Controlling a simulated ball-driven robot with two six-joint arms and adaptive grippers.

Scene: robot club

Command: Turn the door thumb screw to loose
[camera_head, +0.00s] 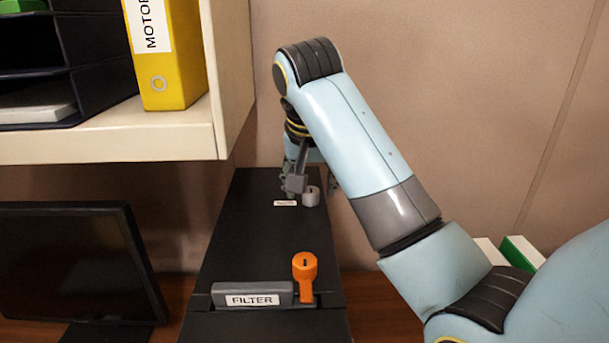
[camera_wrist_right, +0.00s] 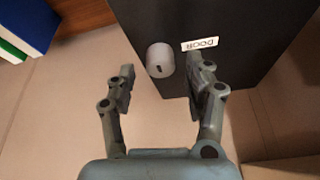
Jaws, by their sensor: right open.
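The door thumb screw (camera_head: 311,196) is a small light-grey knob on the black case (camera_head: 245,240), near its far end. In the right wrist view the screw (camera_wrist_right: 160,60) shows a short dark mark on its face, beside a white label reading DOOR (camera_wrist_right: 200,44). My right gripper (camera_head: 313,188) reaches down over the far end of the case. In the right wrist view the right gripper (camera_wrist_right: 160,85) is open, its fingers apart, with the screw just beyond and between the tips. I see no contact. My left gripper is not in view.
An orange knob (camera_head: 304,266) stands beside a grey FILTER block (camera_head: 252,295) at the near end of the case. A shelf (camera_head: 110,143) with a yellow binder (camera_head: 165,65) overhangs at upper left. A monitor (camera_head: 75,265) stands left of the case.

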